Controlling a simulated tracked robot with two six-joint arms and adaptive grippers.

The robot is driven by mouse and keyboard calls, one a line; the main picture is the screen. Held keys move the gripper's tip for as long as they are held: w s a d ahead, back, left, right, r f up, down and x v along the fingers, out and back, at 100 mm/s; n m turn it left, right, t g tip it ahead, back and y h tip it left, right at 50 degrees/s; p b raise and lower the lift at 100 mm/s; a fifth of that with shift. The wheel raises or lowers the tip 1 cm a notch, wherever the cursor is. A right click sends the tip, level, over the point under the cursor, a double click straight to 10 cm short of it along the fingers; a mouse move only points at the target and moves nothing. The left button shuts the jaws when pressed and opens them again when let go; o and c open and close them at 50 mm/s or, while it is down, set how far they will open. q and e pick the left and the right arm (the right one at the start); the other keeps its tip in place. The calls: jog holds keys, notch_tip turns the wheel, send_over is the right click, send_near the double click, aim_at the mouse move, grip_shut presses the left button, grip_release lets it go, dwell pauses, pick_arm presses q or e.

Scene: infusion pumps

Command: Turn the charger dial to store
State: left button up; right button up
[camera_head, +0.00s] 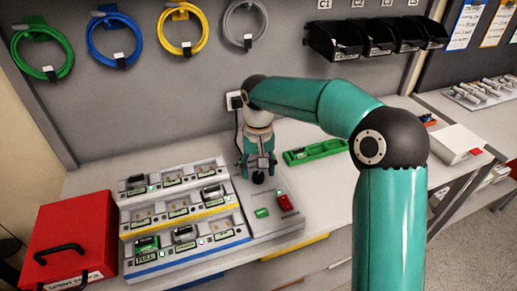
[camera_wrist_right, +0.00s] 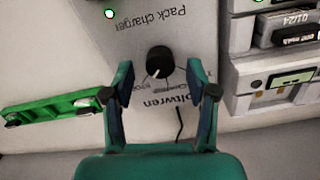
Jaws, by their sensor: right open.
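The pack charger (camera_head: 275,222) is a grey panel unit on the bench with a small green display and a red switch. Its black round dial (camera_head: 258,177) sits below my right gripper (camera_head: 258,168). In the right wrist view the dial (camera_wrist_right: 160,60) lies between the two open fingers of my right gripper (camera_wrist_right: 160,72), with a visible gap on each side. A white pointer mark on the dial points down and slightly left in that view. My left gripper is out of view.
A tiered rack (camera_head: 185,215) of packs stands left of the charger, with a red box (camera_head: 75,240) beyond it. A green tray (camera_head: 315,152) lies to the right. A black cord hangs from a wall socket (camera_head: 234,100) behind. Coiled cables and black bins (camera_head: 335,40) hang above.

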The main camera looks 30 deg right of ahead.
aim_at(258, 175)
notch_tip(258, 175, up, 10)
jog(key=shift+r, duration=0.15)
dwell(0.7)
